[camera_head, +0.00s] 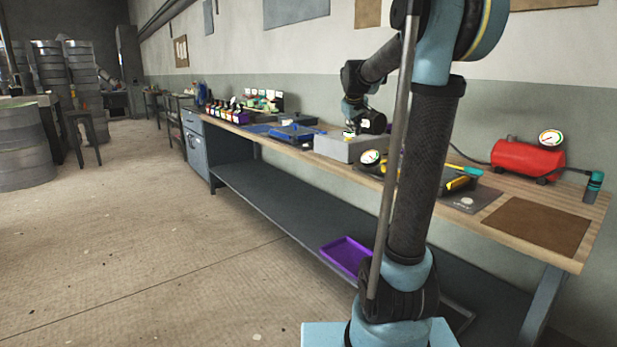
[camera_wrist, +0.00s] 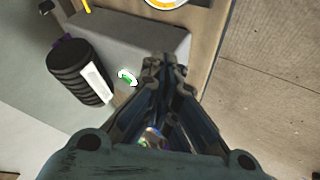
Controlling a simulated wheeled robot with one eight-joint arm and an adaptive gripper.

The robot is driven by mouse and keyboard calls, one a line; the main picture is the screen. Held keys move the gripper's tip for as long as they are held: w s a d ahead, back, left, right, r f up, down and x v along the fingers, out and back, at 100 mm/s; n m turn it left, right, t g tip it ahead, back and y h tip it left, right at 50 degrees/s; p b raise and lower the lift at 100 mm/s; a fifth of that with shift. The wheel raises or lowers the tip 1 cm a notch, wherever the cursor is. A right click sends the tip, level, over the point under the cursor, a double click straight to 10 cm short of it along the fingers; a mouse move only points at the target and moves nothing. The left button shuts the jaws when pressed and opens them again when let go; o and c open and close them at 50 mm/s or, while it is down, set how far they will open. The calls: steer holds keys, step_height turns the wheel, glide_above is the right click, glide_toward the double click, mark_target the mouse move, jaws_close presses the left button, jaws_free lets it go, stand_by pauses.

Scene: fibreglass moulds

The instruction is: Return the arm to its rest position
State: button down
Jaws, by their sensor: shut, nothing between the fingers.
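My arm (camera_head: 430,170) rises in front of the bench in the head view, then bends over and reaches left and down. My gripper (camera_wrist: 165,65) is shut and empty in the wrist view, its fingertips together. In the head view it is small and dark, low over the grey block (camera_head: 340,149), and its fingertips are hard to make out. A black ribbed cylinder (camera_wrist: 78,72) with a white label lies left of the fingers in the wrist view. It also shows at the grey block in the head view (camera_head: 373,122).
The wooden bench (camera_head: 480,225) runs along the wall. It carries a red tank (camera_head: 527,160) with a gauge, a brown mat (camera_head: 538,225), blue trays (camera_head: 292,132) and several small bottles. A purple tray (camera_head: 346,255) lies on the lower shelf (camera_head: 290,205). Open floor (camera_head: 150,230) lies left.

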steer(key=s+f+m+g, duration=0.1)
steer(key=s+f, duration=0.8)
steer(key=s, duration=0.6)
steer(key=s+f+m+g+y, duration=0.1)
steer(key=s+f+m+g, duration=0.1)
steer(key=s+f, duration=0.7)
steer(key=s+f+m+g, duration=0.2)
steer(key=s+f, duration=0.7)
steer(key=s, duration=1.2)
steer(key=shift+a+y, duration=0.25)
steer(key=shift+y, duration=0.15)
steer(key=shift+w+f+g, duration=0.15)
steer(key=shift+w+g, duration=0.15)
steer(key=shift+w, duration=0.2)
